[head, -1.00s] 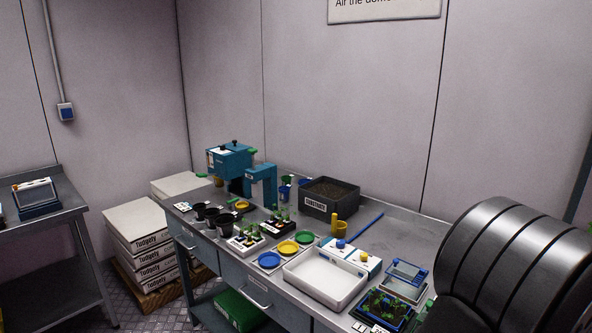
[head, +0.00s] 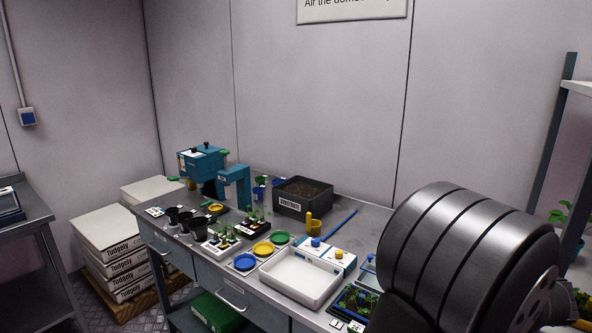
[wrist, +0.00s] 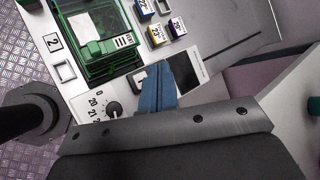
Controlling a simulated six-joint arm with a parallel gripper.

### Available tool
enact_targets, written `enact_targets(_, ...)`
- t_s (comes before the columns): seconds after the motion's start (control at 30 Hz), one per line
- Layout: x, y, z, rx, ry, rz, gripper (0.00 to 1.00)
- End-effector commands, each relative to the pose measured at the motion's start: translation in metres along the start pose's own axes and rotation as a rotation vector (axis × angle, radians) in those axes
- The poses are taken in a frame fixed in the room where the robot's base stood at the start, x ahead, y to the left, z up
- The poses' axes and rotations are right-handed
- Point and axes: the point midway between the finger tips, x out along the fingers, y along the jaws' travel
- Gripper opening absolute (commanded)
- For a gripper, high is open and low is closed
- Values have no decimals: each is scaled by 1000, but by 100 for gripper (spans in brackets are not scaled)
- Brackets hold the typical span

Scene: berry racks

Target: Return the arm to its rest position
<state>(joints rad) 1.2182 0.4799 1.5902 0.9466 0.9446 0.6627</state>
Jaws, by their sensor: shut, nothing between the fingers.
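My gripper (wrist: 172,84) shows in the wrist view as two blue fingers pressed together, with nothing between them. The fingers point over a white panel (wrist: 88,104) with a dial (wrist: 114,109) and a dark screen (wrist: 185,64). I cannot tell whether they touch it. In the head view my dark ribbed arm fills the lower right, and the gripper itself is out of sight.
A green-framed box (wrist: 103,57) and small numbered blocks (wrist: 157,36) lie near the fingers. The bench (head: 345,236) holds a white tray (head: 297,298), a soil box (head: 289,207), pots and coloured dishes. A shelf rack (head: 553,150) stands at the right.

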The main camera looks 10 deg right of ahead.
Motion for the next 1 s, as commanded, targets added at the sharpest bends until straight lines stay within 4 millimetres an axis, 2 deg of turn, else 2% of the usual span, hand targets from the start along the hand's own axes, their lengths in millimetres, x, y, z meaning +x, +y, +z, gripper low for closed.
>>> enact_targets(0.17, -26, -19, 19, -3, 1, -2, 0)
enact_targets(1.0, -40, 0, 38, 448, 168, 75, 0)
